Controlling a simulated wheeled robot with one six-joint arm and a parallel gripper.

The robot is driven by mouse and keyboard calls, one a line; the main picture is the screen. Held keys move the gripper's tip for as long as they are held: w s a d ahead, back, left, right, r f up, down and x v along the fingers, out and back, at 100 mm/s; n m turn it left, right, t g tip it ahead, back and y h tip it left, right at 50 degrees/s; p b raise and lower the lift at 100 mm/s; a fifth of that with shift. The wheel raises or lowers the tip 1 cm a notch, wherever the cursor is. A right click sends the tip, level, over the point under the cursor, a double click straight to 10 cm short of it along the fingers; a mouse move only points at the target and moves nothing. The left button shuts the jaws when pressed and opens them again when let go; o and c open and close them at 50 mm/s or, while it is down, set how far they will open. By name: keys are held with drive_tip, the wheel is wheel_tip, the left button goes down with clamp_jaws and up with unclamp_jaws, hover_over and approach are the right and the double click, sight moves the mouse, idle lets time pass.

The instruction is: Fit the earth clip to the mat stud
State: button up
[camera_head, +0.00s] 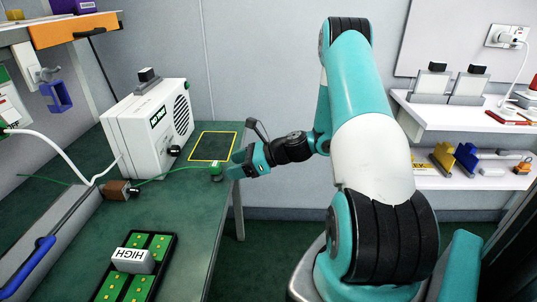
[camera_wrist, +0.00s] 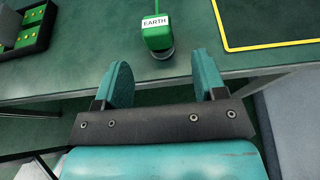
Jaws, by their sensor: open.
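The earth clip (camera_wrist: 157,36) is a green block with a white EARTH label. It sits at the bench mat's front edge in the wrist view, and shows as a small green block (camera_head: 216,171) in the head view. A grey rounded metal part (camera_wrist: 161,54) shows at its near end; I cannot tell whether this is the stud or whether the clip is seated on it. My gripper (camera_wrist: 163,82) is open and empty, its fingers short of the clip and spaced to either side of it. It also shows beside the clip in the head view (camera_head: 238,165).
A green lead (camera_head: 165,175) runs from the clip to a brown block (camera_head: 117,190) by a white speaker-like box (camera_head: 150,120). A yellow-outlined rectangle (camera_head: 212,146) lies behind. A black tray (camera_head: 122,262) holds green boards and a HIGH block (camera_head: 132,260). Shelves stand right.

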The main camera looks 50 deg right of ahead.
drive_tip(key=v, duration=1.2)
drive_tip(key=shift+p, duration=0.3)
drive_tip(key=shift+s, duration=0.1)
idle(0.6)
